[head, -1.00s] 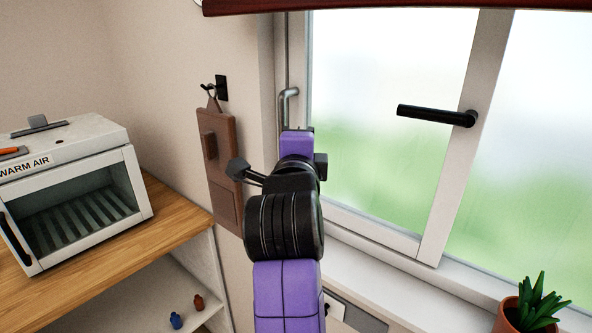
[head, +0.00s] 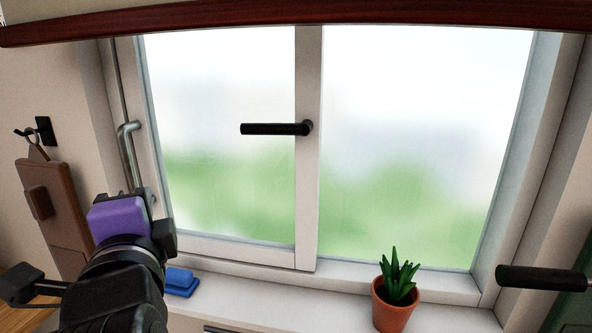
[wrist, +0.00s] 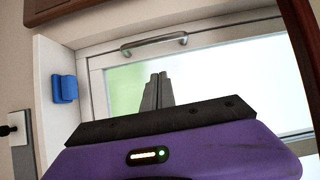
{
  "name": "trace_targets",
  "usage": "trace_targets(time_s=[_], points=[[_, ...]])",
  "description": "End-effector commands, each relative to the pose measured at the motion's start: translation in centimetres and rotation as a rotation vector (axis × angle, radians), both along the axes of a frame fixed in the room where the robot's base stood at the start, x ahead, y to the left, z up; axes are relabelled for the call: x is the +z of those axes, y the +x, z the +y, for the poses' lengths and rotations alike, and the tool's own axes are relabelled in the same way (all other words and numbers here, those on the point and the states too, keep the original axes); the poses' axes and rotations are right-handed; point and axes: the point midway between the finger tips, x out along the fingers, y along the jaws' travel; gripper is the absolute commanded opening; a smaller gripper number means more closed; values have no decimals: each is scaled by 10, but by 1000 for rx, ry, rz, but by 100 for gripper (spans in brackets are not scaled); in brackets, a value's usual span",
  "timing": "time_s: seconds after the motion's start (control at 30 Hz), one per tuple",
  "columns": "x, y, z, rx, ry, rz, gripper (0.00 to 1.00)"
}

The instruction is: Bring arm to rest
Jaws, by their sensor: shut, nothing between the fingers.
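My gripper (wrist: 158,91) shows in the wrist view with its two grey fingers together and nothing between them. It points toward the window pane, apart from anything I can make out. In the head view my purple and black arm rises from the lower left. Its end, with the gripper (head: 140,196), is in front of the left window frame; the fingers are too small to read there.
A window (head: 410,150) with a black handle (head: 275,129) fills the middle. On the sill are a blue object (head: 180,283) near my arm and a potted plant (head: 395,300). A brown board (head: 52,215) hangs at left. Another black handle (head: 541,278) is at lower right.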

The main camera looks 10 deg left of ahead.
Motion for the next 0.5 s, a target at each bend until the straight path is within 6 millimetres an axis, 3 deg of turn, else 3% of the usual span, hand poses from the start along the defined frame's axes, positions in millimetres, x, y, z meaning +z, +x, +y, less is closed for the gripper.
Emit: trace_targets(time_s=[0.13, 0.3, 0.4, 0.5], points=[[12, -1, 2, 8, -67, -99, 0], [48, -16, 2, 21, -152, -327, 0], [46, -25, -3, 19, -224, -452, 0], [32, -30, -16, 0, -309, -562, 0]])
